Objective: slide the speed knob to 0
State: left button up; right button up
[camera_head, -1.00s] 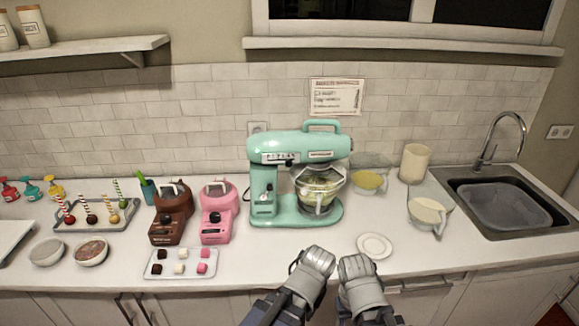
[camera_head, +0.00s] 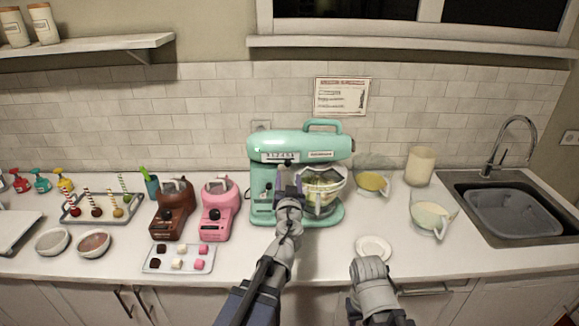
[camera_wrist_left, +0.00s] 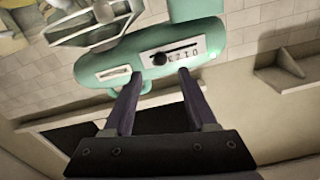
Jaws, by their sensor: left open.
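The teal stand mixer (camera_head: 325,145) stands on the counter, with a white scale panel (camera_head: 279,157) on the side of its head. In the left wrist view, where the mixer appears upside down, the dark round speed knob (camera_wrist_left: 159,59) sits at the left end of a dark slot in the numbered panel (camera_wrist_left: 187,53). My left gripper (camera_head: 289,187) is open in front of the mixer, below the panel. In the wrist view its two fingertips (camera_wrist_left: 160,74) are spread to either side of the knob, apart from it. My right gripper (camera_head: 370,268) is near the counter's front edge; its jaws are unclear.
A glass bowl (camera_head: 322,190) with pale contents sits under the mixer head. A white plate (camera_head: 373,248) lies near my right gripper. A pink machine (camera_head: 218,212) and a brown one (camera_head: 172,212) stand left of the mixer. Bowls and a sink are on the right.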

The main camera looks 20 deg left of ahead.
aim_at(288, 165)
pick_arm(q)
jog(key=shift+w, duration=0.1)
jog(key=x, duration=0.7)
jog(key=shift+w+a, duration=0.15)
jog(key=shift+w, duration=0.2)
jog(key=shift+s, duration=0.1)
jog(key=shift+c, duration=0.2)
grip_shut()
dwell(0.8)
